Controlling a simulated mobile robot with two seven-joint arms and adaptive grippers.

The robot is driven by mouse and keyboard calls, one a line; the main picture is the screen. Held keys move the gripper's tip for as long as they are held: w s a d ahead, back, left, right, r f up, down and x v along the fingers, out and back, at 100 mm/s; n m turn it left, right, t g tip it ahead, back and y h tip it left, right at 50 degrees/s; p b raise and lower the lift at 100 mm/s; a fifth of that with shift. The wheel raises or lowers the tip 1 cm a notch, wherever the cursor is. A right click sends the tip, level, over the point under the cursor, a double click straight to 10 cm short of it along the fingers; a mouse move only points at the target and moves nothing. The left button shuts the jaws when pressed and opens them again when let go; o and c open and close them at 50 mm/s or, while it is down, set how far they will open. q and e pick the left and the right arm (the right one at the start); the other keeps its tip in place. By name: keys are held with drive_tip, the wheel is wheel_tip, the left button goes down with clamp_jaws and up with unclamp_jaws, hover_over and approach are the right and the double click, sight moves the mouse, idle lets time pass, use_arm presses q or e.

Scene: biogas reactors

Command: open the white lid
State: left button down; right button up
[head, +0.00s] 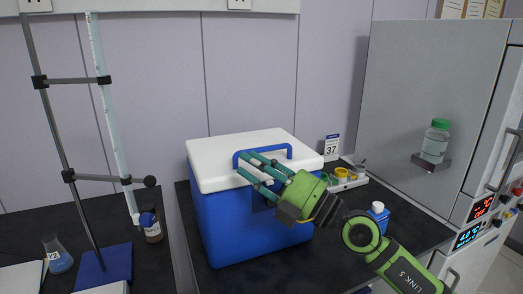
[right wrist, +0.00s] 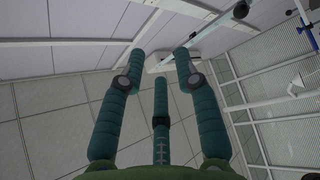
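The white lid (head: 215,163) lies shut on a blue cooler box (head: 228,228) in the middle of the head view. A blue carrying handle (head: 283,147) stands over the lid. My right gripper (head: 250,170) is green with teal fingers. It is in front of the lid's front right part, with its fingertips near the handle and the lid's front edge. Contact cannot be told. In the right wrist view its fingers (right wrist: 159,62) are spread with nothing held between them; neither lid nor box shows there. My left gripper is not in view.
A stand with a tall tube (head: 112,120) rises at left, near a brown bottle (head: 151,228) and a flask (head: 58,258). A blue-white bottle (head: 379,212) and a tray of small cups (head: 345,181) are right of the box. A grey cabinet (head: 415,70) bounds the right.

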sight(264, 148)
drive_tip(key=w+d+h, duration=0.7)
drive_tip(key=w+h, duration=0.1)
drive_tip(key=p+x, duration=0.1)
drive_tip(key=x, duration=0.2)
drive_tip(key=p+x, duration=0.1)
drive_tip(key=x, duration=0.1)
drive_tip(key=shift+s+a+f+p, duration=0.15)
drive_tip(key=shift+a+p, duration=0.15)
drive_tip(key=shift+a, duration=0.15)
drive_tip(key=shift+w+a+f, duration=0.3)
drive_tip(key=shift+w+a, duration=0.1)
drive_tip(key=shift+w, duration=0.05)
clamp_jaws()
